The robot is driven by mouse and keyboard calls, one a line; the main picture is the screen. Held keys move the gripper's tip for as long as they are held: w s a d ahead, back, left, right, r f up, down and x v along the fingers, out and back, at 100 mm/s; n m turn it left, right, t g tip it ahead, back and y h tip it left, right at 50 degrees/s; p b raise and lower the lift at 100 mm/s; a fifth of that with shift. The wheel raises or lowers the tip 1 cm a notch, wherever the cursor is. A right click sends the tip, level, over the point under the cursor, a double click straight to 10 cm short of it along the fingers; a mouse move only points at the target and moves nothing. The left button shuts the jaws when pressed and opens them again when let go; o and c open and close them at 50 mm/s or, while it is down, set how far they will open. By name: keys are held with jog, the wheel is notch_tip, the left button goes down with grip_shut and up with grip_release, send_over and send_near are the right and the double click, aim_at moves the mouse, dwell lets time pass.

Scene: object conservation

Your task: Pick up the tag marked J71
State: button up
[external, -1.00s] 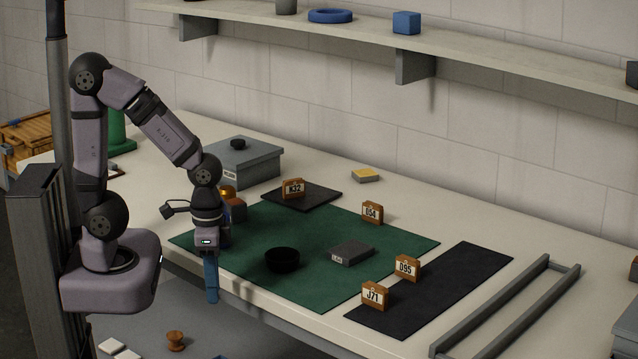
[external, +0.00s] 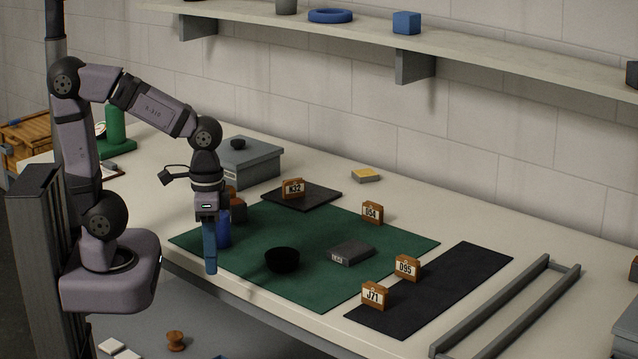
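The tag marked J71 (external: 375,295) is a small brown block with a white label. It stands upright on the near left part of the black mat (external: 455,282). A similar tag marked D95 (external: 407,267) stands just behind it on the same mat. My gripper (external: 210,268) points down near the left front edge of the green mat, well to the left of J71. Its blue fingers are seen side-on and overlap, so the gap between them does not show. No object is visible in them.
Tag D54 (external: 372,212) stands by the green mat's (external: 330,220) far edge, and tag N32 (external: 293,188) on a dark plate. A black bowl (external: 282,260) and grey box (external: 351,252) lie between my gripper and J71. Grey rails (external: 480,320) stand right of the black mat.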

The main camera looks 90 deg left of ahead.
jog(key=w+d+n+h, duration=0.4)
jog(key=w+d+n, duration=0.1)
jog(key=d, duration=0.1)
jog(key=n+t+h, duration=0.5)
jog(key=n+t, duration=0.4)
jog(key=n, duration=1.2)
send_over(386, 298)
jog(key=s+a, duration=0.4)
jog(key=shift+a+f, duration=0.15)
jog(key=shift+f, duration=0.05)
jog(key=f, duration=0.4)
jog(key=shift+w+a, duration=0.1)
jog(key=shift+w, duration=0.15)
jog(key=shift+f, duration=0.4)
jog(key=shift+p+x, duration=0.4)
jog(key=shift+x, duration=0.65)
jog(key=shift+w+d+p, duration=0.25)
jog(key=shift+d+p, duration=0.2)
jog(key=shift+d, duration=0.1)
jog(key=shift+p+x, duration=0.8)
jog(key=shift+x, duration=1.3)
jog(key=shift+s, duration=0.1)
jog(key=shift+c, duration=0.4)
grip_shut()
